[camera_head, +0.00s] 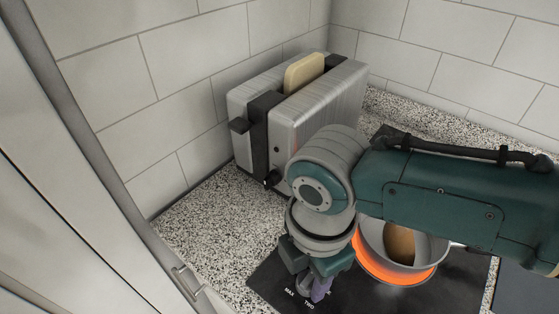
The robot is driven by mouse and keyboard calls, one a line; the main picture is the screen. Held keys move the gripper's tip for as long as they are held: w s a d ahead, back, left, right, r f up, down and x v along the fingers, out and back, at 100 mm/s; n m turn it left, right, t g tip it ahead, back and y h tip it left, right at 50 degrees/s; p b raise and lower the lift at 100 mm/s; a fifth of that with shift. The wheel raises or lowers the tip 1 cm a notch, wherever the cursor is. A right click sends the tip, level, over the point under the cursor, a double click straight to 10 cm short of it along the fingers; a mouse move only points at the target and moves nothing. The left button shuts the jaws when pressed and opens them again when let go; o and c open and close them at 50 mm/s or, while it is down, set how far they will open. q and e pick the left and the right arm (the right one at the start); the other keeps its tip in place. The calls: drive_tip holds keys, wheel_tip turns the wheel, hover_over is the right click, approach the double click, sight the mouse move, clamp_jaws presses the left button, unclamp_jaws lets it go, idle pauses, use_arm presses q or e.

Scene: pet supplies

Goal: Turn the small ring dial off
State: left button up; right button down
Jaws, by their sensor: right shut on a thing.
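My right gripper (316,289) points down at the front part of the black cooktop (270,282), beside the white "MAX" and "TWO" marks. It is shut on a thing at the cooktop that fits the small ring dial. The dial itself is mostly hidden by the fingers and wrist, so its setting cannot be read. A pot (430,251) stands on the cooktop to the right of the gripper, with a brown thing (399,243) inside. A glowing orange ring (392,274) shows around the pot's lower side. My left gripper is not in view.
A metal toaster (322,103) with a slice of bread (304,71) stands on the speckled counter (222,232) behind my right wrist. Tiled walls close off the back and left. A white door with a handle (187,281) is at lower left. The counter left of the cooktop is clear.

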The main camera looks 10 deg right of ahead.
sight(309, 278)
idle(0.5)
drive_tip(key=shift+c, duration=2.2)
unclamp_jaws()
wheel_tip(309, 278, up, 9)
drive_tip(key=shift+f+p, duration=0.1)
drive_tip(key=shift+p, duration=1.05)
drive_tip(key=shift+r, duration=0.55)
